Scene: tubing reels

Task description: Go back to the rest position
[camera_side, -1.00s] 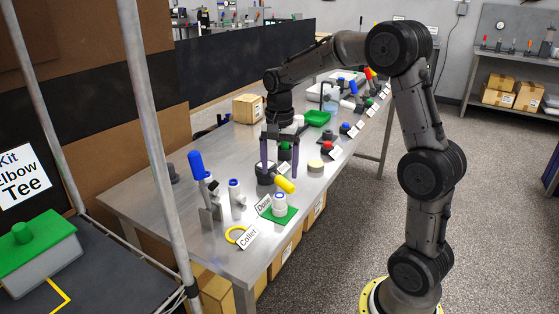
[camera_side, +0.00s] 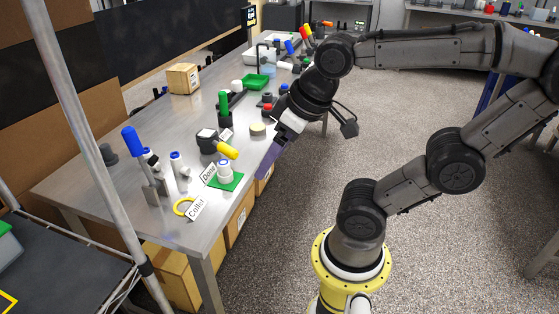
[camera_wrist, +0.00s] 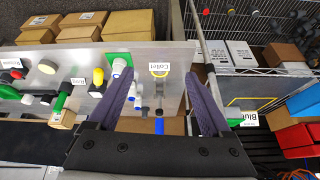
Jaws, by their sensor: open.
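My gripper (camera_side: 270,160) is off the front edge of the metal table (camera_side: 90,195) in the side view, tilted down and to the left. Its purple fingers show no object between them there. In the wrist view my gripper (camera_wrist: 165,98) has its two purple fingers spread wide apart with nothing held; the table edge and tools seen between them lie farther off. A white fitting with a blue ring (camera_side: 224,170) stands on a green pad (camera_side: 226,182) by the "Done" card. A yellow ring (camera_side: 184,207) lies by the "Collet" card (camera_side: 196,208).
A blue-handled tool (camera_side: 133,142) stands at the table's near end. A green-handled tool (camera_side: 224,104) and a green tray (camera_side: 256,82) are farther along. A metal post (camera_side: 85,130) rises at left.

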